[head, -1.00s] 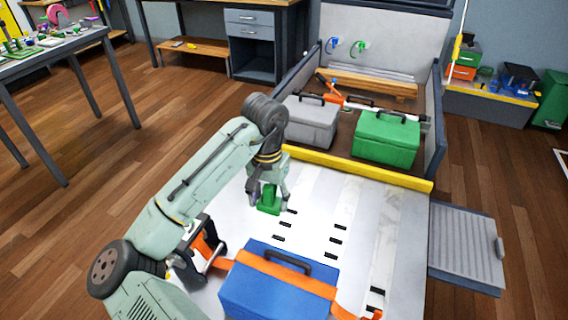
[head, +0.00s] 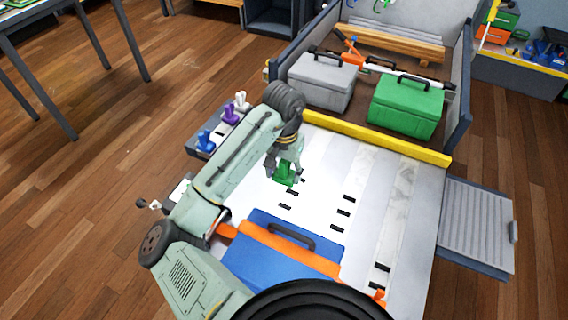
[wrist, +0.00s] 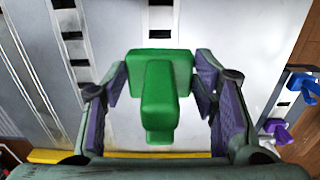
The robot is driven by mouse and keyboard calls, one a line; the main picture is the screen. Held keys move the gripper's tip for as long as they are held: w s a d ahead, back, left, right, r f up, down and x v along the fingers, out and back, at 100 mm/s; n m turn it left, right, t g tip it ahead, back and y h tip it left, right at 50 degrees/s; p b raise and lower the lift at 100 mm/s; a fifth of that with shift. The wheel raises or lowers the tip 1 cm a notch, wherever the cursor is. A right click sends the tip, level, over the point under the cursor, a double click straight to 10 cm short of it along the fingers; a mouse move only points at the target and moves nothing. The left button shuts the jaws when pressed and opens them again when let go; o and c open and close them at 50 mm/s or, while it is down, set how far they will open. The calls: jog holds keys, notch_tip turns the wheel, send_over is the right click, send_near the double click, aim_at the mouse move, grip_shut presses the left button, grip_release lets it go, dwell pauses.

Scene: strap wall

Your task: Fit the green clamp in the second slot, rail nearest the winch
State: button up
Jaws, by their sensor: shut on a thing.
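The green clamp (head: 284,175) is held between the fingers of my gripper (head: 286,166), low over the pale bed. In the wrist view the clamp (wrist: 160,85) sits between the two finger pads of my gripper (wrist: 160,97). It looks beside the far end of the left row of black slots (head: 291,192), apart from the nearer slots. The gap beneath it cannot be judged. A second slot row (head: 343,212) lies to its right, and a third (head: 380,267) at lower right. The winch cannot be made out; my arm covers the bed's left side.
A blue case (head: 265,265) under an orange strap (head: 290,250) stands at the near end. A yellow bar (head: 375,138) crosses behind, with grey (head: 322,82) and green (head: 407,105) cases beyond. Blue (head: 206,140) and purple (head: 230,115) pieces stand on a left side tray.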

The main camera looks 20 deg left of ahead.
notch_tip(320, 180, down, 12)
jog(key=b, duration=0.9)
jog(key=shift+b, duration=0.4)
jog(key=shift+s, duration=0.15)
jog(key=shift+f+b, duration=0.55)
jog(key=shift+f, duration=0.85)
dwell(1.0)
jog(key=o, duration=1.1)
